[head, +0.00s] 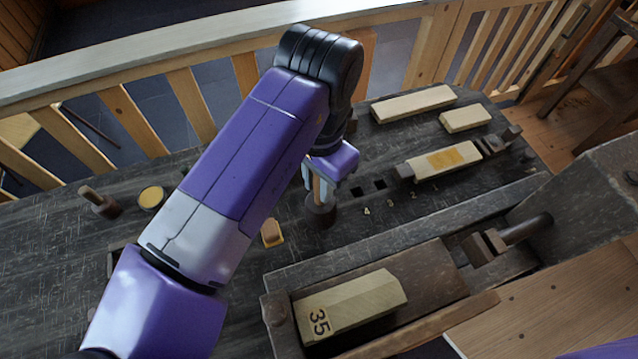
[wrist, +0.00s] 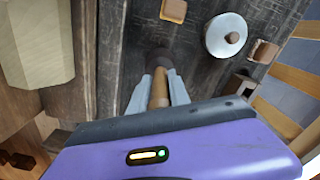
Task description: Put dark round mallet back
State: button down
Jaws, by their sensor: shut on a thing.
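My gripper (head: 318,184) is shut on the wooden handle of the dark round mallet (head: 319,214), over the middle of the dark bench (head: 400,195). The mallet is head-down and roughly upright, its dark head below my fingers. I cannot tell whether the head touches the bench top. In the wrist view the handle of the mallet (wrist: 160,88) lies between both fingers of my gripper (wrist: 160,82), with the dark head beyond them. Square holes (head: 367,188) and the numbers 1 to 4 are in the bench just right of the mallet. My arm hides part of the bench.
A wooden block marked 35 (head: 350,305) lies in the front trough. A tin (head: 152,197) and a dark tool with a wooden handle (head: 100,203) stand far left. Pale blocks (head: 413,103) lie at the back right, before a railing.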

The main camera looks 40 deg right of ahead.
jog(key=shift+f, duration=0.7)
jog(key=c, duration=1.2)
grip_release()
jog(key=shift+c, duration=0.2)
notch_tip(320, 180, up, 12)
jog(key=shift+r, duration=0.15)
